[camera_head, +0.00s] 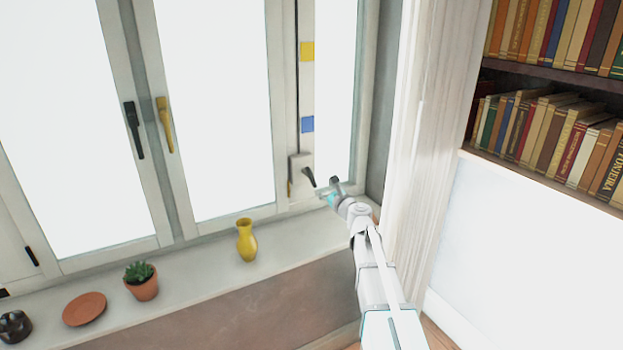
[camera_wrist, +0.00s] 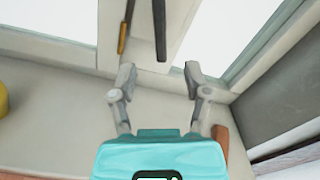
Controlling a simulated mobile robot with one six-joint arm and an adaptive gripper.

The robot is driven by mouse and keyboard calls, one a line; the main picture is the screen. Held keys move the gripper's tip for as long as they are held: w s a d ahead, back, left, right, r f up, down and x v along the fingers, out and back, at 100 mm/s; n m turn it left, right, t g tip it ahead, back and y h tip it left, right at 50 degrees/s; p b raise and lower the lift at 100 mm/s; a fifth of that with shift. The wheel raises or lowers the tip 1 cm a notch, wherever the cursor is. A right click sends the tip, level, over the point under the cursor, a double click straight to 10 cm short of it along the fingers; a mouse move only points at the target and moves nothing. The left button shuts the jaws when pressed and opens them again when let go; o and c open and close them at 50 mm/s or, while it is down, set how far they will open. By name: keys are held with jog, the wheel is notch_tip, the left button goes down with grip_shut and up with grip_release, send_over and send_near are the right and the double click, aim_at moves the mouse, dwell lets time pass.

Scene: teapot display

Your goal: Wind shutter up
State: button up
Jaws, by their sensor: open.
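The shutter winder is a pale box (camera_head: 295,163) low on the window frame, with a dark crank handle (camera_head: 309,178) slanting down to the right. In the wrist view a dark bar (camera_wrist: 160,30), which looks like this handle, hangs just beyond the fingertips. A thinner yellow-brown bar (camera_wrist: 126,28) hangs left of it. My gripper (camera_head: 331,190) is beside the winder, just right of and below the handle. In the wrist view my gripper (camera_wrist: 159,78) has its fingers apart with nothing between them. A yellow mark (camera_head: 307,51) and a blue mark (camera_head: 307,124) sit on the strip above the winder.
The sill (camera_head: 205,240) holds a yellow vase (camera_head: 247,241), a potted plant (camera_head: 141,283) and a terracotta saucer (camera_head: 84,309). Black (camera_head: 134,130) and yellow (camera_head: 165,124) window handles stick out further left. A pale curtain (camera_head: 428,130) and bookshelf (camera_head: 550,140) stand right.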

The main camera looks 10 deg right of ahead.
aim_at(313, 178)
jog(key=x, duration=0.9)
jog(key=shift+w+f, duration=0.1)
jog(key=shift+w, duration=0.15)
grip_shut()
